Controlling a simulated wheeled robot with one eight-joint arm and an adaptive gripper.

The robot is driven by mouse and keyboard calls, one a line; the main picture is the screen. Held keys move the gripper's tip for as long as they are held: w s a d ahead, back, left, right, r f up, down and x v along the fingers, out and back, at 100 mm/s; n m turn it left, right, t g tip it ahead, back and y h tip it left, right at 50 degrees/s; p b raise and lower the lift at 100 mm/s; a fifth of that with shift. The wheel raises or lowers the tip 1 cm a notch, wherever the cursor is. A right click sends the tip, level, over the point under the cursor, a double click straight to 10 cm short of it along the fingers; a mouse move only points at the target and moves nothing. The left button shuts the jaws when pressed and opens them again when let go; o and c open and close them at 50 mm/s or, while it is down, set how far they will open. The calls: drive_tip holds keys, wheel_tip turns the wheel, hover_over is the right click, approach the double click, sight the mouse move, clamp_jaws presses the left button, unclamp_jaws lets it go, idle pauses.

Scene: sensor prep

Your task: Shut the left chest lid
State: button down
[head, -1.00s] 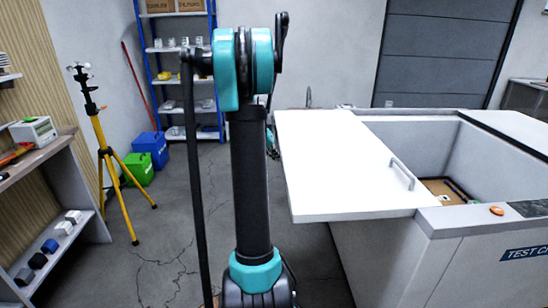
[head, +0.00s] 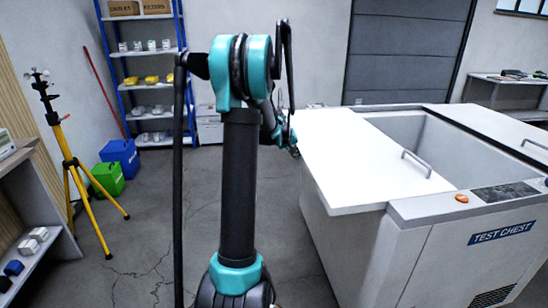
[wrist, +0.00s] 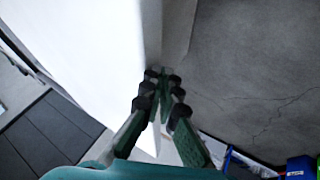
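The left chest lid (head: 365,155) is a flat white panel with a grey handle (head: 416,163) near its right edge. It lies level on the test chest (head: 420,245), sticking out past the chest's left side and covering part of the opening. My gripper (head: 291,143) is at the lid's left edge in the head view, partly hidden by my arm. In the wrist view, my gripper's fingers (wrist: 160,74) come together at the tips beside the white lid (wrist: 95,50). Nothing shows between them. I cannot tell whether they touch the lid edge.
The chest opening (head: 455,145) is uncovered right of the lid. An orange button (head: 461,198) sits on the front rim. A yellow tripod (head: 80,170), blue bin (head: 121,156) and green bin (head: 107,179) stand at left. Bare floor (head: 150,235) lies between them and the chest.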

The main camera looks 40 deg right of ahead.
sight(340, 151)
drive_tip(key=s+d, duration=0.3)
drive_tip(key=d, duration=0.2)
drive_tip(key=s+d, duration=0.4)
drive_tip(key=d, duration=0.2)
drive_tip(key=s+d, duration=0.3)
drive_tip(key=d, duration=0.3)
drive_tip(key=shift+s, duration=0.3)
drive_tip(key=shift+d, duration=0.1)
